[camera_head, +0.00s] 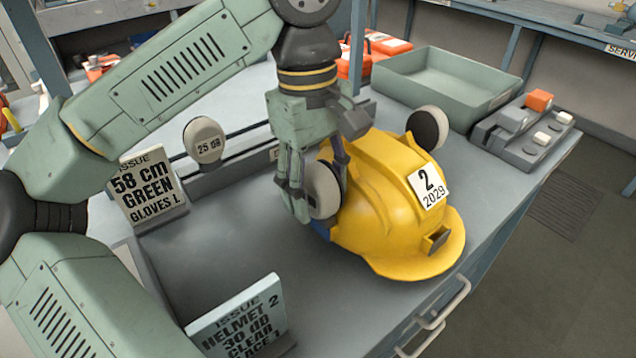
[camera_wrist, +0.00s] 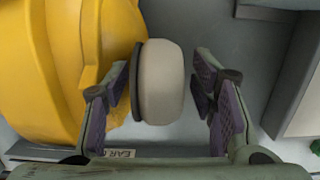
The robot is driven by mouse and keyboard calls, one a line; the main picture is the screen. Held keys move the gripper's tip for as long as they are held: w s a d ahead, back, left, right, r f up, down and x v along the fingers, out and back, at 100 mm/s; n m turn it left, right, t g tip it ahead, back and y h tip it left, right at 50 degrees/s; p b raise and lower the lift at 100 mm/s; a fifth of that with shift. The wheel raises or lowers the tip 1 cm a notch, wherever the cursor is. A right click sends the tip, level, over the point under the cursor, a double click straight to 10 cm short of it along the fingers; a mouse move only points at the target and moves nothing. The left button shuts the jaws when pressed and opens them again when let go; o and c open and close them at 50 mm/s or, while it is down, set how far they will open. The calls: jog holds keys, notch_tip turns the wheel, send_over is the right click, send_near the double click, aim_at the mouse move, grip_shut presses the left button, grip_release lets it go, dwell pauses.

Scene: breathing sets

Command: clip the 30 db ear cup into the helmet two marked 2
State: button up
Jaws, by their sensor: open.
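The yellow helmet (camera_head: 385,215) marked 2 on a white label (camera_head: 428,186) sits on the grey bench. A pale ear cup (camera_head: 322,190) with a dark rim is at its left side; in the wrist view the cup (camera_wrist: 163,82) is close beside the yellow shell (camera_wrist: 60,70). Whether it is seated in the helmet I cannot tell, and no rating shows on it. My gripper (camera_head: 315,188) is open, with one finger on each side of this cup; the wrist view shows the fingers (camera_wrist: 162,98) apart around it. Another ear cup (camera_head: 428,128) is at the helmet's far side.
A 25 dB ear cup (camera_head: 203,140) stands on a holder at the left. Issue cards (camera_head: 147,188) and (camera_head: 240,320) stand on the bench. A green tray (camera_head: 440,85) and a grey block fixture (camera_head: 525,130) are behind. The bench front is clear.

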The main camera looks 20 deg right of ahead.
jog(key=r, duration=0.4)
jog(key=w+r, duration=0.1)
jog(key=r, duration=0.7)
jog(key=shift+w+a, duration=0.15)
jog(key=shift+a, duration=0.15)
jog(key=shift+f, duration=0.1)
